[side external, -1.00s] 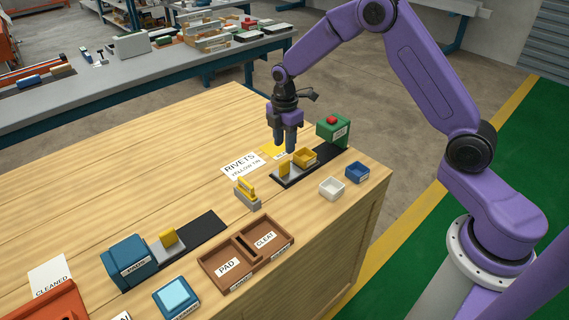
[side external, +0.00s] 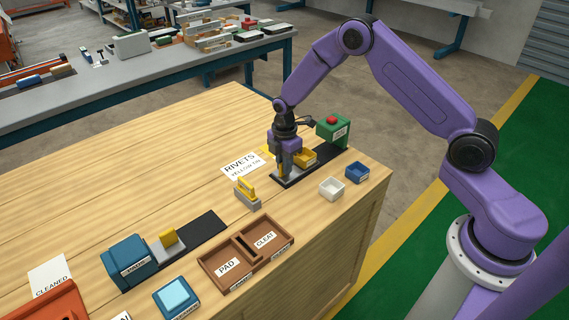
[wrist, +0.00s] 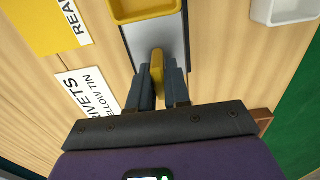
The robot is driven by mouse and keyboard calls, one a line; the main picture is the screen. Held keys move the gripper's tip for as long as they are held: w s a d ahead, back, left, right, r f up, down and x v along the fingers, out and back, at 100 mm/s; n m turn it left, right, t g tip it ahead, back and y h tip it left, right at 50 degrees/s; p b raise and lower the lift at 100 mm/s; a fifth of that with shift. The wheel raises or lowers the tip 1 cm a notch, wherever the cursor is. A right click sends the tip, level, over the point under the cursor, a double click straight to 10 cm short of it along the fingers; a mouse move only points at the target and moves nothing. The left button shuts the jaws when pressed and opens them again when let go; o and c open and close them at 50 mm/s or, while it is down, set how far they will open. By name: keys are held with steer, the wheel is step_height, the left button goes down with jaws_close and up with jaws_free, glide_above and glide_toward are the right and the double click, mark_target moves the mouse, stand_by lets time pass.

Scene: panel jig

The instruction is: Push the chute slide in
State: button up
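The chute slide is a grey plate (wrist: 140,40) with an upright yellow handle (wrist: 157,66), set on a dark track in front of a green box (side external: 333,131) with a red button. A yellow bin (side external: 307,156) sits on the slide between the handle and the green box; its near edge also shows in the wrist view (wrist: 146,10). My gripper (side external: 284,171) is down at the slide, with one finger on each side of the handle. In the wrist view my gripper (wrist: 159,75) looks shut on it, with no clear gap. The side view hides most of the handle.
A white bin (side external: 331,188) and a blue bin (side external: 357,172) stand right of the track. A RIVETS card (side external: 241,165) lies to the left. A yellow-handled grey block (side external: 248,195), a brown PAD/CLEAT tray (side external: 262,275) and a blue box (side external: 130,262) stand nearer.

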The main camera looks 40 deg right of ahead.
jaws_close()
steer(key=d, duration=1.1)
steer(key=shift+d, duration=0.35)
steer(key=shift+o, duration=2.2)
jaws_free()
steer(key=shift+d, duration=0.1)
steer(key=shift+o, duration=0.8)
steer(key=shift+a, duration=0.2)
steer(key=shift+r, duration=0.25)
step_height(320, 180, up, 17)
